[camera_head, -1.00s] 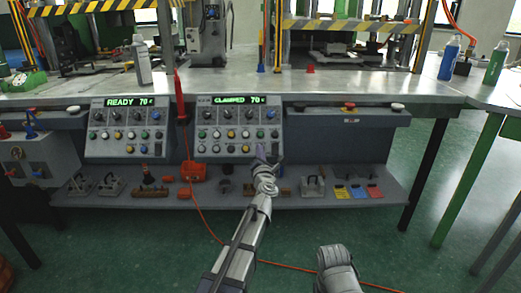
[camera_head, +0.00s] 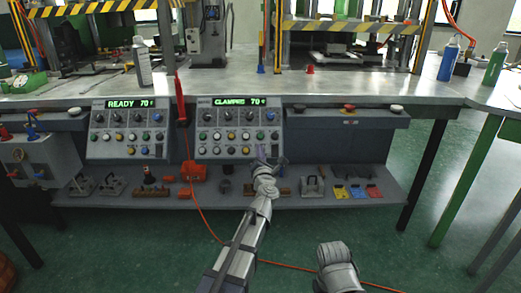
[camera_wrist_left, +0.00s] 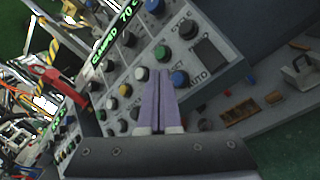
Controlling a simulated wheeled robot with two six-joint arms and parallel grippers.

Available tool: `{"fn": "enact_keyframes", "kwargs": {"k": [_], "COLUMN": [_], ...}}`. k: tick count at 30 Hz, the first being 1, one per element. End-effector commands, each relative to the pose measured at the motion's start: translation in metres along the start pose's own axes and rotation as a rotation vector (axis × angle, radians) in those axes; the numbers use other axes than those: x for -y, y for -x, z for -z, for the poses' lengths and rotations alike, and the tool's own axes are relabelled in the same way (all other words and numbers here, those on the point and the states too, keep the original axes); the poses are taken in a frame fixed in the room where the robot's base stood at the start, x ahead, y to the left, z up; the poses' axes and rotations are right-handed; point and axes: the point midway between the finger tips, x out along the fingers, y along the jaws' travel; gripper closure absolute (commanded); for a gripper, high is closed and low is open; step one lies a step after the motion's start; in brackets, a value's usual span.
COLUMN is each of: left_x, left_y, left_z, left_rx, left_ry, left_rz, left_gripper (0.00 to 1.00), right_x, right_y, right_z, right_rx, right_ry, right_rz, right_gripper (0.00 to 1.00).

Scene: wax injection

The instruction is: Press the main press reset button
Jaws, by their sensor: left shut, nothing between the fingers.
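The control panel (camera_head: 238,128) on the right, with a green display reading "CLAMPED 70", has rows of round buttons and knobs. My left gripper (camera_head: 263,152) is shut and empty, its purple fingers at the panel's lower right. In the left wrist view, the closed fingertips (camera_wrist_left: 152,74) point at the lower button row. A blue button (camera_wrist_left: 180,78) is just right of the tips and a white button (camera_wrist_left: 140,73) just left. A green button (camera_wrist_left: 162,53) lies above them. Contact cannot be told. The small labels are mostly unreadable, so the reset button is not certain.
A second panel (camera_head: 129,128) reading "READY 70" stands to the left. A red pointed object (camera_head: 180,100) with an orange cable hangs between the panels. A lower shelf (camera_head: 300,202) below holds tools and coloured pads. Button boxes (camera_head: 345,117) sit under the bench edge at right.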

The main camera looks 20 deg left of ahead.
Motion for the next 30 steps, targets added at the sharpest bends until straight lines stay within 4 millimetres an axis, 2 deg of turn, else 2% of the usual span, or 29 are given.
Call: {"fn": "enact_keyframes", "kwargs": {"k": [1, 11, 27, 30], "left_x": [-0.005, -0.020, -0.019, -0.014], "left_y": [0.005, 0.026, 0.027, 0.030], "left_z": [-0.005, -0.020, -0.020, -0.025], "left_rx": [0.000, 0.001, 0.000, 0.030], "left_ry": [0.000, -0.001, 0.000, -0.052], "left_rz": [0.000, 0.001, 0.000, 0.033], "left_gripper": [1.00, 1.00, 1.00, 1.00], "right_x": [-0.001, -0.003, -0.003, -0.003], "right_y": [0.007, 0.025, 0.025, 0.025], "right_z": [0.000, -0.001, -0.002, -0.002], "right_rx": [0.000, 0.000, 0.000, 0.001], "right_ry": [0.000, 0.000, 0.002, 0.003], "right_rz": [0.000, 0.000, -0.001, -0.001], "right_gripper": [0.50, 0.50, 0.50, 0.50]}}
